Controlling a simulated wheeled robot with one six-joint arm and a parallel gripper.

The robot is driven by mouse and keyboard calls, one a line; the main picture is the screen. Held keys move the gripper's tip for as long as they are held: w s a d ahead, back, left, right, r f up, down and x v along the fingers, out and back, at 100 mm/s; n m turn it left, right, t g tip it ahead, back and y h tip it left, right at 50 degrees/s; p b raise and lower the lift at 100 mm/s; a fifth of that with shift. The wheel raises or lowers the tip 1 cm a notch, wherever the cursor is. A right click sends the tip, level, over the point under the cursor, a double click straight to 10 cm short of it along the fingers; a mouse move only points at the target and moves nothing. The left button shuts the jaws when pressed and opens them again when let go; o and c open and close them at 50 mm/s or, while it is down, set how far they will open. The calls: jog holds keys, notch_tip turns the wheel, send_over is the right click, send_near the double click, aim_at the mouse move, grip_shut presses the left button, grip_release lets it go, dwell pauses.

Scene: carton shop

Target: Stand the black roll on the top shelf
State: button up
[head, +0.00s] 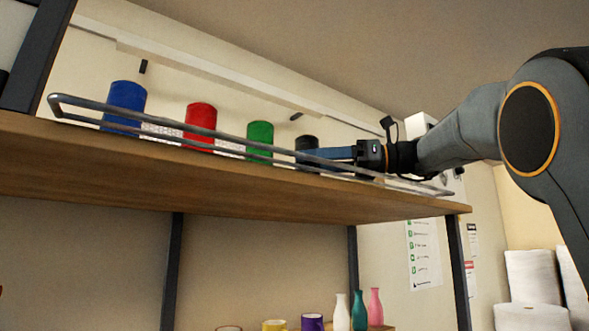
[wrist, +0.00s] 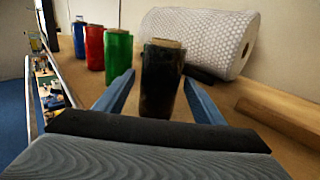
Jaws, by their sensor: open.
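The black roll (wrist: 162,80) stands upright on the top shelf (wrist: 232,95), at the right end of a row of rolls. In the head view the black roll (head: 306,146) shows behind the shelf's wire rail, partly covered by my gripper. My gripper (wrist: 160,92) is open, with one blue finger on each side of the black roll. Gaps show between the fingers and the roll in the wrist view. In the head view my gripper (head: 325,154) reaches in from the right at shelf height.
Green (head: 260,140), red (head: 200,122) and blue (head: 125,105) rolls stand left of the black one. A wire rail (head: 230,138) runs along the shelf's front edge. A large bubble-wrap roll (wrist: 200,40) lies behind the black roll. Vases (head: 358,311) stand below.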

jog(key=d, duration=0.3)
jog(key=s+d+b, duration=0.1)
jog(key=d, duration=0.2)
jog(key=shift+s+d, duration=0.15)
jog(key=shift+d, duration=0.2)
